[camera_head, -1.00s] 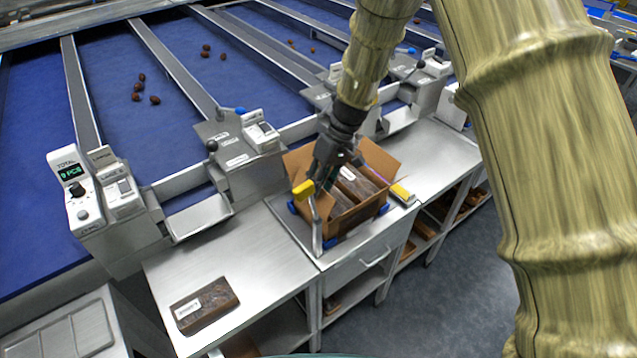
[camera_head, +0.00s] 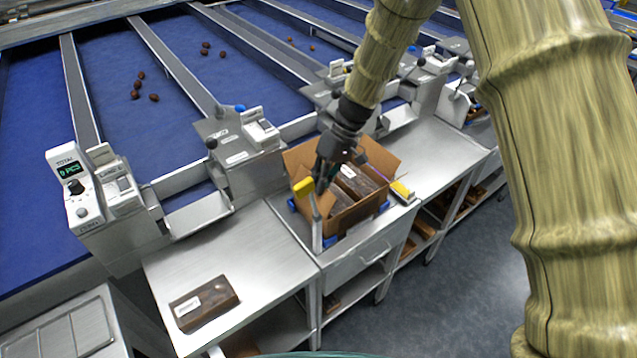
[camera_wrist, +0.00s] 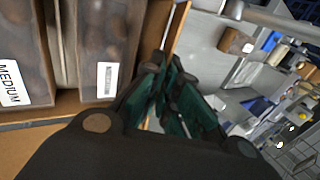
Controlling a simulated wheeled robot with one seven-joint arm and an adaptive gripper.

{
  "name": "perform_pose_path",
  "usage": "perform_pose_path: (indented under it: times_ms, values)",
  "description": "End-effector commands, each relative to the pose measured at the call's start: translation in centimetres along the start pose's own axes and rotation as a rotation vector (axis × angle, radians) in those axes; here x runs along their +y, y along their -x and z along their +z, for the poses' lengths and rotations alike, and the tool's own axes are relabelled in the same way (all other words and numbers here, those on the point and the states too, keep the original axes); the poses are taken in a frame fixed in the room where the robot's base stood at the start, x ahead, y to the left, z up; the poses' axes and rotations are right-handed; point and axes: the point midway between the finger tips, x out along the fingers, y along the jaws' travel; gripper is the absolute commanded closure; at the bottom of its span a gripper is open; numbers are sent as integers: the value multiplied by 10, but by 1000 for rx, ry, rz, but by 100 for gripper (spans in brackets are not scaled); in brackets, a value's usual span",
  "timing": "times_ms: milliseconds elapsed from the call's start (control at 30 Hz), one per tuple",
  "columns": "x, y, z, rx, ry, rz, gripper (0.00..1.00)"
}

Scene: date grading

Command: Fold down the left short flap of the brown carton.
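The brown carton (camera_head: 352,217) stands open on the steel bench between blue corner pieces. Two dark date packs (camera_head: 357,182) sit inside; their white labels show in the wrist view, one reading MEDIUM (camera_wrist: 10,84). A back flap (camera_head: 298,158) and a right flap (camera_head: 381,157) stand up and outward. The left short flap (camera_head: 318,203) shows only partly, below my gripper and behind a yellow-topped tool. My gripper (camera_head: 322,183) is over the carton's left part, pointing down. In the wrist view its green-padded fingers (camera_wrist: 166,70) are together near the carton wall, with nothing seen between them.
The yellow-topped metal tool (camera_head: 316,228) stands at the carton's left front corner. A yellow and grey item (camera_head: 402,191) lies right of the carton. Another date pack (camera_head: 204,302) lies on the left bench, with bare steel around it. Weighing units (camera_head: 245,150) stand behind.

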Motion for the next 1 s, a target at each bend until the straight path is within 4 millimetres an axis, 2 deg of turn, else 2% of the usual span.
perform_pose_path:
  times_ms: [1000]
  values:
    - [34,-8,0,4,-2,-461,100]
